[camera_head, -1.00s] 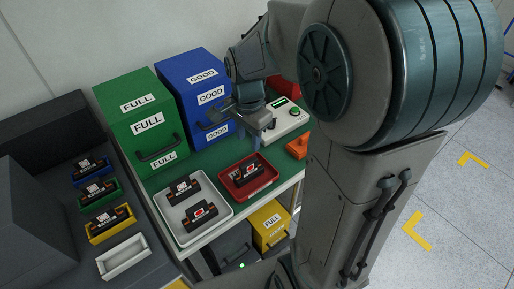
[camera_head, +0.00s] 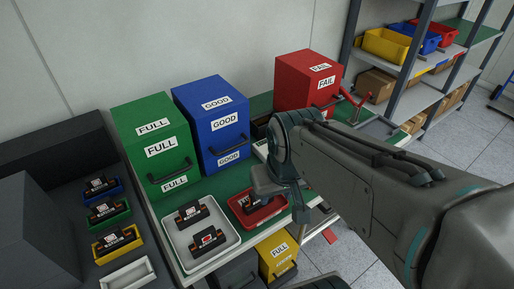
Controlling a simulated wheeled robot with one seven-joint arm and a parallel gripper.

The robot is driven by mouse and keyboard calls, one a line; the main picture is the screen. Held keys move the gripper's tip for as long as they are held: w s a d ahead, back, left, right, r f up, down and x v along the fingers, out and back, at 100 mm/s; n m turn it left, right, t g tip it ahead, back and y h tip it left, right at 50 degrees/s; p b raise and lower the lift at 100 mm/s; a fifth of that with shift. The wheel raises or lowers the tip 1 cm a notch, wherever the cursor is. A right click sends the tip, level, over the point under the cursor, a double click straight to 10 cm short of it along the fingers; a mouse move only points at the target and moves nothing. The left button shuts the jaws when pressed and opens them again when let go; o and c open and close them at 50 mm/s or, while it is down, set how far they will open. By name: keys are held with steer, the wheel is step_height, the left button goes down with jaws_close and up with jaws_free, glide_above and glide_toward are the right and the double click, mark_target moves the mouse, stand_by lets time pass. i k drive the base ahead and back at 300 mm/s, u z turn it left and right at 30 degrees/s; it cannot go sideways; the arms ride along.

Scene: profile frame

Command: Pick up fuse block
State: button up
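Two dark fuse blocks with white labels, one farther back (camera_head: 192,212) and one nearer (camera_head: 207,241), lie in a white tray (camera_head: 229,247) on the green worktop. Another fuse block (camera_head: 249,203) lies in a red tray (camera_head: 265,220) just right of it. More fuse blocks sit in a blue bin (camera_head: 116,188), a green bin (camera_head: 122,213) and a yellow bin (camera_head: 132,245) at the left. My gripper (camera_head: 284,196) is over the right part of the red tray and partly covers it. Its fingers are not clear enough to show whether they are open.
Green (camera_head: 155,135), blue (camera_head: 212,118) and red (camera_head: 306,82) boxes stand along the back of the worktop. An empty white bin (camera_head: 127,274) is at the lower left. A yellow box (camera_head: 277,255) is below the worktop. A shelf (camera_head: 425,95) stands at the back right.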

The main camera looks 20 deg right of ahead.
mark_target(192, 213)
steer(key=k, duration=1)
steer(key=u, duration=1.7)
steer(key=i, duration=0.85)
steer(key=z, duration=1.15)
